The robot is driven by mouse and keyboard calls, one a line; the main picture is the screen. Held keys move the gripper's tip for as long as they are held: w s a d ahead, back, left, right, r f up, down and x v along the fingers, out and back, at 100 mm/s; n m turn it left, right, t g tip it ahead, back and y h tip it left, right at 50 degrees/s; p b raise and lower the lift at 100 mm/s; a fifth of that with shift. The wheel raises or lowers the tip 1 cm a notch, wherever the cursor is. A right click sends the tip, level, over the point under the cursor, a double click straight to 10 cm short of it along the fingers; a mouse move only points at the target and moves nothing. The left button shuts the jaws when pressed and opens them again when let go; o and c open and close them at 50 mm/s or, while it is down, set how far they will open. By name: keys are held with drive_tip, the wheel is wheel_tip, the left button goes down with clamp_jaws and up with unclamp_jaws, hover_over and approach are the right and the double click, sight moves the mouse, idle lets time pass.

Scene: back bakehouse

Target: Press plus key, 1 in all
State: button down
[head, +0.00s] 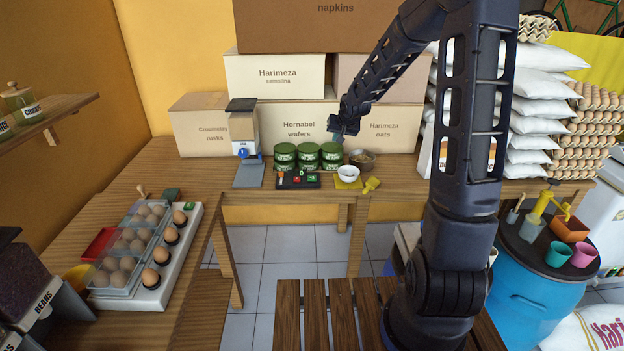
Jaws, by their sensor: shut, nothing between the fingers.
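A small dark key panel (298,184) lies on the wooden counter, in front of the stacked green tins. It has small coloured keys, orange, red and green, and a raised part between them; their signs are too small to read surely, so I cannot tell for certain which is the plus key. The green key (312,177) is at the panel's right end. My gripper (337,136) is shut and empty, hanging in the air above and to the right of the panel, near the tins. It is apart from the panel.
Green tins (308,152) stand right behind the panel. A white bowl (349,173) on a yellow mat and a yellow brush (371,184) are to its right. A dispenser (244,130) stands left. Cardboard boxes (298,121) line the wall. An egg tray (150,292) lies on the left counter.

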sight(313, 179)
drive_tip(key=w+a+f+m+y, duration=0.1)
drive_tip(key=w+a+f+y, duration=0.2)
drive_tip(key=w+a+f, duration=0.4)
wheel_tip(313, 179, down, 4)
drive_tip(key=shift+w+a+f+t, duration=0.15)
drive_tip(key=shift+w+a+t, duration=0.2)
drive_tip(key=shift+a, duration=0.4)
drive_tip(key=shift+f, duration=0.1)
drive_tip(key=shift+f, duration=4.3)
drive_tip(key=shift+f, duration=0.1)
drive_tip(key=shift+f, duration=0.3)
drive_tip(key=shift+f, duration=0.45)
drive_tip(key=shift+r, duration=0.9)
